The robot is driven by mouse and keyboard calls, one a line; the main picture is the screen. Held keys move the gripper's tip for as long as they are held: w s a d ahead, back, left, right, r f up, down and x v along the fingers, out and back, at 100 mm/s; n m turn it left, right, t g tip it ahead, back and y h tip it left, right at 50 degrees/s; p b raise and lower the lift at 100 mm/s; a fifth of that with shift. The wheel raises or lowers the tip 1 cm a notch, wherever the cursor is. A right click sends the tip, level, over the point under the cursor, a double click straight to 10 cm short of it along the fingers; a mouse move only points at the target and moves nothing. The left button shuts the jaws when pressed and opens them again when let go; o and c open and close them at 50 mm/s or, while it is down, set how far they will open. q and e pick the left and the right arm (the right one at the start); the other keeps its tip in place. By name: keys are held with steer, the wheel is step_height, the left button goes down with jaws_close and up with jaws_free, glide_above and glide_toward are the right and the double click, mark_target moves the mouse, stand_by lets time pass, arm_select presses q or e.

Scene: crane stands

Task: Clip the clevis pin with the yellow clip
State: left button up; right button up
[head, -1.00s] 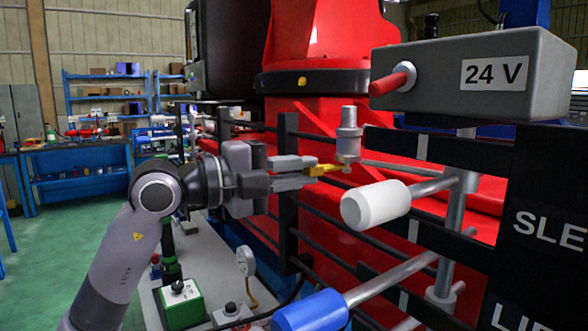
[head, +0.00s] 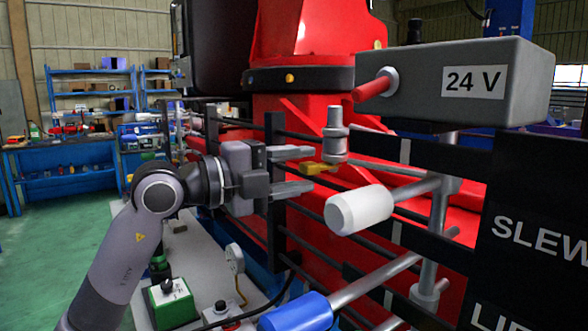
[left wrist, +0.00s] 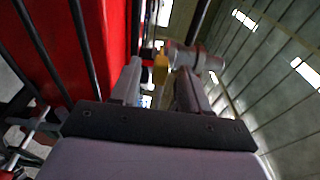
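The yellow clip (head: 318,168) sits at the lower part of the grey clevis pin (head: 335,132), which stands upright beside the black rails. In the left wrist view the clip (left wrist: 162,72) shows beyond my fingers, by the pin (left wrist: 205,60). My left gripper (head: 297,170) is open, with one finger above and one below the clip's level. Its fingertips are just left of the clip and look apart from it. Whether the clip is fully seated on the pin cannot be told. My right gripper is not in view.
A grey 24 V box (head: 450,82) with a red knob is at the upper right. A white-ended lever (head: 360,210) and a blue-ended lever (head: 298,313) stick out below. Black rails and red crane body (head: 310,35) stand behind.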

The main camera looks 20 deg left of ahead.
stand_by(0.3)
arm_select(q)
steer(key=shift+b+v, duration=0.8)
steer(key=shift+v, duration=1.7)
steer(key=b+v, duration=0.2)
steer(key=v, duration=0.5)
steer(key=shift+s, duration=0.15)
